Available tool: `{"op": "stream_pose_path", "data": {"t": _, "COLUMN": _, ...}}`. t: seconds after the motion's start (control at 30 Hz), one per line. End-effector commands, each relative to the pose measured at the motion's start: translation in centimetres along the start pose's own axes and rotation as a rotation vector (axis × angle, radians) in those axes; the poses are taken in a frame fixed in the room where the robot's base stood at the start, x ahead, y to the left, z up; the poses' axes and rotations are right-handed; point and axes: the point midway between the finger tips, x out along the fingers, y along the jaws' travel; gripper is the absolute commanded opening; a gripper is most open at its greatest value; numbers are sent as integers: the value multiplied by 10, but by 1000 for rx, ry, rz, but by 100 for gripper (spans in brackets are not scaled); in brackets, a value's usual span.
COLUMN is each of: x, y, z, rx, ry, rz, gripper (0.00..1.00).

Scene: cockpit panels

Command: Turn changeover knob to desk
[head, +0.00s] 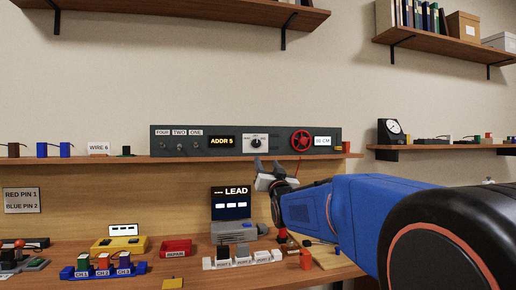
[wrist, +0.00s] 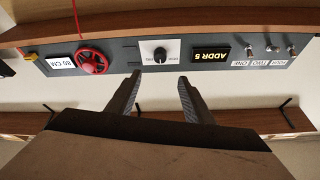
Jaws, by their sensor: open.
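The changeover knob (head: 256,143) is a small dark round knob on a white plate, in the middle of the long grey panel (head: 200,129). In the wrist view, which looks upside down, the knob (wrist: 160,54) shows just beyond my fingertips, roughly centred between them. Its labels are too small to read surely. My gripper (head: 267,164) is open and empty, a little below the knob in the head view. In the wrist view, my gripper's (wrist: 160,78) two fingers point towards the panel, apart from the knob.
On the same panel are a red handwheel (head: 301,141), an ADDR 5 display (head: 222,142) and several toggle switches (head: 180,147). The panel stands on a wooden shelf (head: 130,159). Below are a laptop-like LEAD screen (head: 231,202) and several small devices on the desk.

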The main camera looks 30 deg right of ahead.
Motion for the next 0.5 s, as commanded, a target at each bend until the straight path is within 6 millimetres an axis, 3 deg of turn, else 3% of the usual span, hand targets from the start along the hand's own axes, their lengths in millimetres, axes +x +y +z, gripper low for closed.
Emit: {"op": "stream_pose_path", "data": {"t": 0.5, "x": 89, "y": 0, "z": 2, "rx": 1, "ry": -2, "rz": 0, "gripper": 47}}
